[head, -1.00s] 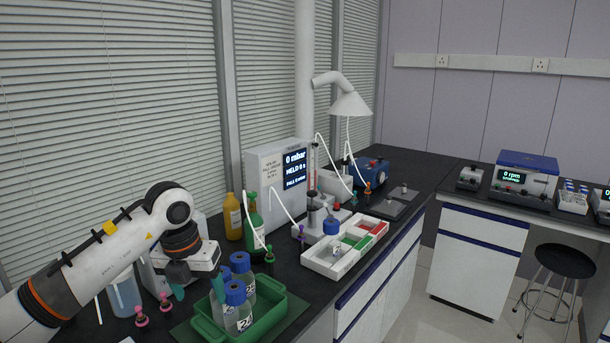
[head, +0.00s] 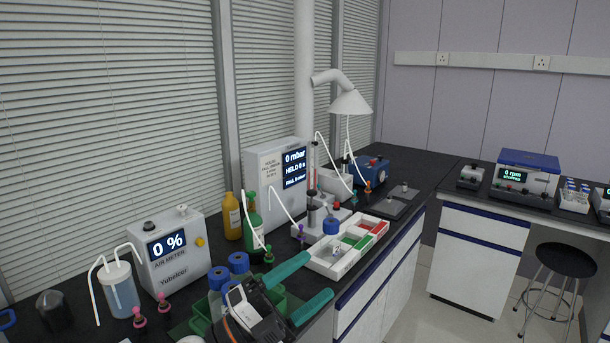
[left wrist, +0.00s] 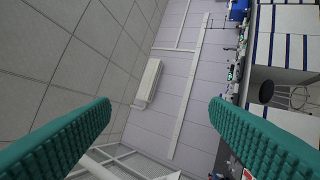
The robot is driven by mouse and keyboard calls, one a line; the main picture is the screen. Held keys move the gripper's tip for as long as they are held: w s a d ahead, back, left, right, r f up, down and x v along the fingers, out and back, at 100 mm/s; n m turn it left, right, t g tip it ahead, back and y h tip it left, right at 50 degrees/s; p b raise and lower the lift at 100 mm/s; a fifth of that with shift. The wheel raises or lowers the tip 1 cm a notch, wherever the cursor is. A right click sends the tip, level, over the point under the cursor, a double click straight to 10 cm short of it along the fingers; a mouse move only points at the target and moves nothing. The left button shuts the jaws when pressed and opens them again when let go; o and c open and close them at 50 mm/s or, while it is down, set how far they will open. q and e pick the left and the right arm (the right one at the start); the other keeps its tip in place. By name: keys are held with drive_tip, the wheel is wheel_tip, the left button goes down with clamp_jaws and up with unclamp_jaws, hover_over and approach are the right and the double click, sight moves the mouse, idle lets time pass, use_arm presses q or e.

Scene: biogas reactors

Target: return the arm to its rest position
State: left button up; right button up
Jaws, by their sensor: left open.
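My left gripper (head: 300,285) is low in the middle of the head view, in front of the green tray and nearer to the camera. Its two teal fingers are spread wide apart with nothing between them. In the left wrist view the fingers (left wrist: 160,125) stand apart at either side, with the ceiling, wall and a tilted view of the bench beyond. The rest of the left arm is mostly out of the head view. My right gripper is not in view.
A green tray (head: 203,317) with blue-capped bottles is partly hidden behind my gripper. The air meter (head: 172,252), green bottle (head: 252,232), white sorting tray (head: 324,262) and pressure box (head: 268,170) stand on the dark bench. A stool (head: 566,260) stands on open floor at right.

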use_arm(q)
drive_tip(key=w+a+f+n+t+y, duration=0.1)
drive_tip(key=a+f+n+t+y, duration=0.4)
drive_tip(key=n+y, duration=0.4)
drive_tip(key=w+a+f+n+t+y, duration=0.1)
drive_tip(key=a+f+n+t+y, duration=0.3)
drive_tip(key=a+n+y, duration=0.55)
drive_tip(key=s+a+f+n+g+y, duration=0.1)
drive_tip(key=s+a+f+n+g, duration=0.15)
drive_tip(key=f, duration=0.25)
drive_tip(key=s+a+f+n+g+y, duration=0.1)
drive_tip(key=f+n, duration=0.3)
drive_tip(key=f, duration=0.1)
drive_tip(key=s+a+f+n+g, duration=0.1)
drive_tip(key=s+f+g, duration=0.55)
drive_tip(key=s, duration=0.45)
drive_tip(key=s+a+f+n+g, duration=0.1)
drive_tip(key=s+a+f+g, duration=0.1)
drive_tip(key=s+f+g, duration=0.75)
drive_tip(key=s+f+t, duration=0.3)
drive_tip(key=f, duration=2.1)
drive_tip(key=s+a+f+g, duration=0.1)
drive_tip(key=s+a+f, duration=0.1)
drive_tip(key=s+f, duration=1.4)
drive_tip(key=shift+s+a, duration=0.25)
